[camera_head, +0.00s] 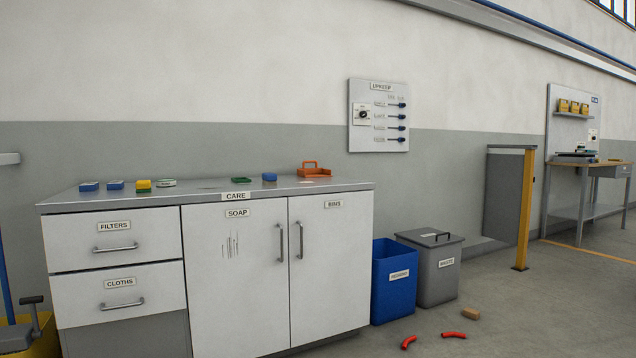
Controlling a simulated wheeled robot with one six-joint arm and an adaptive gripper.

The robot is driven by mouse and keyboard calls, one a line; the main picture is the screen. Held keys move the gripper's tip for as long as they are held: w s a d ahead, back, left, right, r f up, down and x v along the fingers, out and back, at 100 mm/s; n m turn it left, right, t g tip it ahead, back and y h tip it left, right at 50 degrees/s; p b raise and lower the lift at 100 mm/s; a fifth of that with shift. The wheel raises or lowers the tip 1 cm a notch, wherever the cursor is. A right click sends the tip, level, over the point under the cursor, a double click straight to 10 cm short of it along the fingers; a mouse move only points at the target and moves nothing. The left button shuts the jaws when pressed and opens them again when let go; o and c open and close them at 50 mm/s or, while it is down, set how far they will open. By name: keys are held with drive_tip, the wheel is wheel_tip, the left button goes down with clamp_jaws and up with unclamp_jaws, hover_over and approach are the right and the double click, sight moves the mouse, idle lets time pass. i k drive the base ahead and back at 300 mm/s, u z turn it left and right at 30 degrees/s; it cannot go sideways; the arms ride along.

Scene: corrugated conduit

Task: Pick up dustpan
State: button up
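An orange dustpan (322,172) with a raised handle at its left end lies on the grey countertop (215,198), near the back right of the cabinet marked CARE. Its far side is hidden from this angle. A small pale, flat piece lies just in front of it. My gripper is not in view, so its state does not show.
Blue, yellow-green and green items (143,185) stand along the counter. A blue bin (393,290) and a lidded grey bin (438,268) stand right of the cabinet. Red curved pieces (453,334) and a brown block (471,313) lie on the floor. A yellow post (525,210) stands farther right.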

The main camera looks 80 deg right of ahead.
sight(316, 172)
drive_tip(key=z, duration=2.5)
